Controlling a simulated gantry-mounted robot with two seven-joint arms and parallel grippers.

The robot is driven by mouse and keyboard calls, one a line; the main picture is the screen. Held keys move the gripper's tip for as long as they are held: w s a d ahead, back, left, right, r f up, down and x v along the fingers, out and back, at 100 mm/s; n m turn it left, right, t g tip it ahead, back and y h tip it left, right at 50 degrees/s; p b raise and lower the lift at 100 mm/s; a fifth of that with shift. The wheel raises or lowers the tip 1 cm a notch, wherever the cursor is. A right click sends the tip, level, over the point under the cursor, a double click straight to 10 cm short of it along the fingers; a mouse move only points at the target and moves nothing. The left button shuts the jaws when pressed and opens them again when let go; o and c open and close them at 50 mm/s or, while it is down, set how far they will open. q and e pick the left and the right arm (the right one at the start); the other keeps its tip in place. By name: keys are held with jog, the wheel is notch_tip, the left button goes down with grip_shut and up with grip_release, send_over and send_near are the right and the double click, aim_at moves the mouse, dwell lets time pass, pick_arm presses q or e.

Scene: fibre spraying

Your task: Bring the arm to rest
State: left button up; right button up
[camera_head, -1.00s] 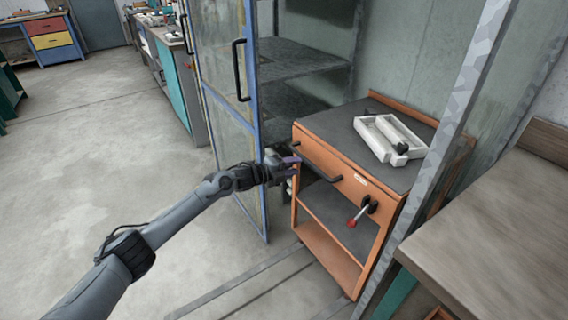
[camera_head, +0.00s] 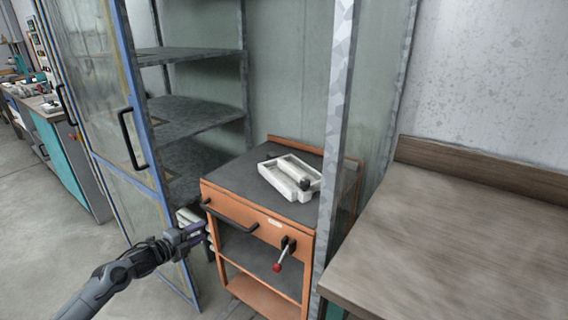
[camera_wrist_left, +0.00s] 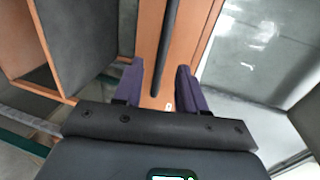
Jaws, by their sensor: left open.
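My left gripper (camera_head: 190,234) is at the lower left in the head view, by the left front edge of an orange cabinet (camera_head: 262,228). It also shows in the left wrist view (camera_wrist_left: 158,82), where its two purple fingers stand apart with an orange panel and a dark bar handle (camera_wrist_left: 170,40) beyond them. It holds nothing that I can see. The handle also shows on the cabinet's front in the head view (camera_head: 228,219). I cannot tell whether the fingers touch the cabinet. My right gripper is not in view.
A white tray (camera_head: 278,184) with a cylindrical thing lies on the cabinet top. A blue-framed glass door (camera_head: 148,150) stands open at left, before grey shelves (camera_head: 190,54). A bare wooden bench (camera_head: 470,240) is at right.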

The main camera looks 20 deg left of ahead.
pick_arm(q)
jog(key=s+d+f+n+g+h+p, duration=0.1)
jog(key=s+d+f+g+h+p, duration=0.15)
jog(key=s+d+f+p, duration=0.75)
jog(key=s+d+r+n+g+y+p, duration=0.25)
jog(key=s+d+n+p, duration=0.4)
jog(key=s+d, duration=1.25)
jog(key=s+a+r+n+g+y+p, duration=0.2)
jog(key=s+a+r+n+g, duration=0.1)
jog(key=s+r+n, duration=0.4)
jog(key=s+a+r+n+g+y+p, duration=0.25)
jog(key=s+r+n, duration=0.25)
jog(key=s+r, duration=0.35)
notch_tip(320, 180, up, 38)
jog(key=p, duration=3.8)
jog(key=shift+w+d+g, duration=0.2)
jog(key=shift+w+g, duration=0.15)
jog(key=shift+w, duration=0.1)
